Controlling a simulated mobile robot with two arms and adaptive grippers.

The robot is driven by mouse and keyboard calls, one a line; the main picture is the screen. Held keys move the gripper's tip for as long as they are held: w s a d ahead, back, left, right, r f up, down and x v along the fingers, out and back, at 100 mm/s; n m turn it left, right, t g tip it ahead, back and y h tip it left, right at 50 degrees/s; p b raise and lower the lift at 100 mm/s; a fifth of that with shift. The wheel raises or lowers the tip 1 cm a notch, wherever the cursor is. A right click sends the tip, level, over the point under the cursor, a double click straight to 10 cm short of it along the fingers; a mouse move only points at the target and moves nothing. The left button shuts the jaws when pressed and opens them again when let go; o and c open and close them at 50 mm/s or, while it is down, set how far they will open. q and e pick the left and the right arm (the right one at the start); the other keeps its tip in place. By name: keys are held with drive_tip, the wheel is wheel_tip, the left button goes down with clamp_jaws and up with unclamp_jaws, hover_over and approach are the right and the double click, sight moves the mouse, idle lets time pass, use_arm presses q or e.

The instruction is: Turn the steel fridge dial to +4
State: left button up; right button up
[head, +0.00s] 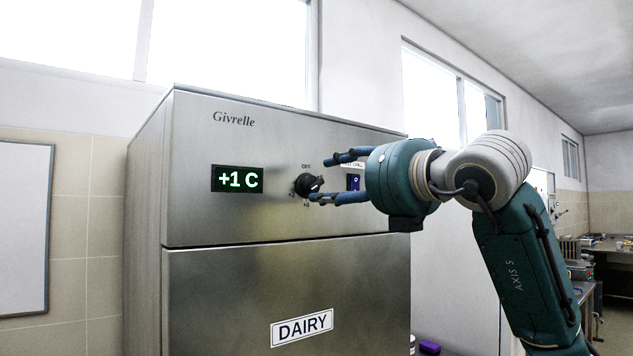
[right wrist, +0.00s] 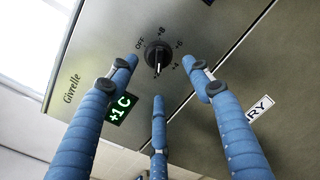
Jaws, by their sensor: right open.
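The steel fridge (head: 215,285) fills the middle of the head view. Its black dial (head: 309,184) is on the upper front panel, right of a green display (head: 238,179) that reads +1 C. In the right wrist view the dial (right wrist: 157,55) has marks OFF, +8, +6 and +4 around it, and its white pointer line points down in the picture, away from +4. My right gripper (head: 326,177) is open, its blue fingers around the dial without visibly gripping it; it also shows in the right wrist view (right wrist: 161,80). My left gripper is out of view.
A blue rocker switch (head: 353,182) is right of the dial, close to my right fingers, with a partly hidden label above it. A DAIRY sign (head: 302,327) is on the door below. A counter with kitchen equipment (head: 585,262) stands far right.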

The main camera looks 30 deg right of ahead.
sight(316, 187)
drive_tip(key=w+p, duration=0.1)
drive_tip(key=w, duration=0.4)
drive_tip(key=shift+w+p, duration=0.2)
drive_tip(key=shift+p, duration=0.2)
drive_tip(key=shift+w, duration=0.45)
drive_tip(key=shift+c, duration=0.3)
drive_tip(key=shift+f, duration=0.1)
drive_tip(key=c, duration=1.1)
